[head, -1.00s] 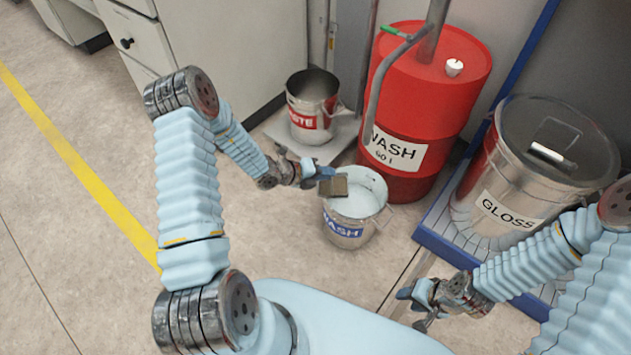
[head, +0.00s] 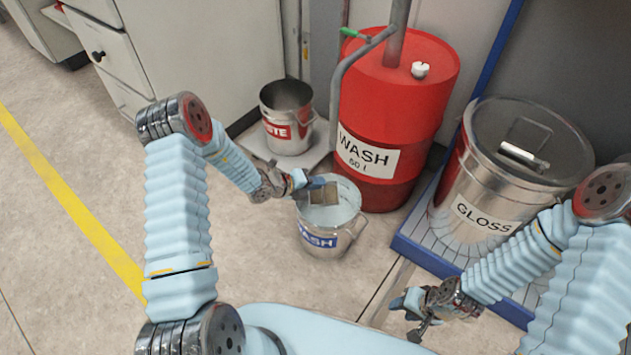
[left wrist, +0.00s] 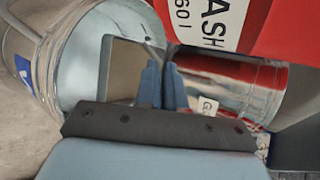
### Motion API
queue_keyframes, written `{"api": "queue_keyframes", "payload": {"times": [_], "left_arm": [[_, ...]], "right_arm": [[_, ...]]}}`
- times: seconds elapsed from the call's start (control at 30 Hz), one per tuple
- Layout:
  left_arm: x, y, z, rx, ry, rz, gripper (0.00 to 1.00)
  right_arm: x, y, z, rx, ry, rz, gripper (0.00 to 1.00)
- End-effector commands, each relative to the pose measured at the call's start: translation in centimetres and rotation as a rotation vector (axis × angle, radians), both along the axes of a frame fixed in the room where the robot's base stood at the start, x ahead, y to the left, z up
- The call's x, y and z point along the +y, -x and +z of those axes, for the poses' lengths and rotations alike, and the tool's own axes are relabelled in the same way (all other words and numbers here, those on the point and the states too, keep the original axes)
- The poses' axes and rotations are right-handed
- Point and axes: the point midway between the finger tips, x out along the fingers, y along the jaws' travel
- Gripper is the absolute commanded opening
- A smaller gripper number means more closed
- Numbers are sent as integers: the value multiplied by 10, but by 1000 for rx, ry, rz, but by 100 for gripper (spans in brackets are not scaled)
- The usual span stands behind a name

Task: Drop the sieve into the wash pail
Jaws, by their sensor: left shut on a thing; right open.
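The wash pail (head: 322,242) is a metal pail with a blue WASH label and pale liquid inside, standing on the floor in the middle of the head view. It also shows in the left wrist view (left wrist: 75,75). My left gripper (head: 316,186) is shut on the sieve (head: 325,194), a small flat brownish-grey piece, and holds it over the pail's mouth. In the left wrist view the sieve (left wrist: 122,72) is partly covered by the blue fingers (left wrist: 162,85). I cannot tell its exact height above the liquid. My right gripper (head: 410,312) is open and empty, low at the right.
A red WASH drum (head: 395,110) with a pipe and green-handled tap stands behind the pail. A WASTE pail (head: 288,120) stands on a pale plate behind left. A lidded GLOSS drum (head: 500,190) stands on a blue-edged platform at right. Floor at left is clear.

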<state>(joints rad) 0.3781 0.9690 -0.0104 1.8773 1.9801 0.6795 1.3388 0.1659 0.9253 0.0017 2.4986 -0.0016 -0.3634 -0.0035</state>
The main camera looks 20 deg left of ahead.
Motion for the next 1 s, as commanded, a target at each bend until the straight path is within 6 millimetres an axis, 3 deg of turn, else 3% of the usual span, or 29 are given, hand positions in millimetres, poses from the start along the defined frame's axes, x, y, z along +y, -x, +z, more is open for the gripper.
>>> {"api": "queue_keyframes", "payload": {"times": [0.17, 0.2, 0.4, 0.77, 1.0], "left_arm": [[0, 0, 1, -1, 1, 1, 0], [0, 0, 1, -1, 1, 1, 10], [0, 0, 1, -1, 1, 1, 38], [5, 4, 5, -1, -1, 3, 38], [34, 35, 31, -1, -1, 5, 38]], "right_arm": [[0, 0, 1, 0, 0, 0, 43], [0, 0, 1, 0, 0, 0, 43], [0, 0, 1, 0, 0, 0, 43], [0, 0, 1, 1, 0, 0, 43], [2, 1, 7, 2, -2, 3, 43]]}}
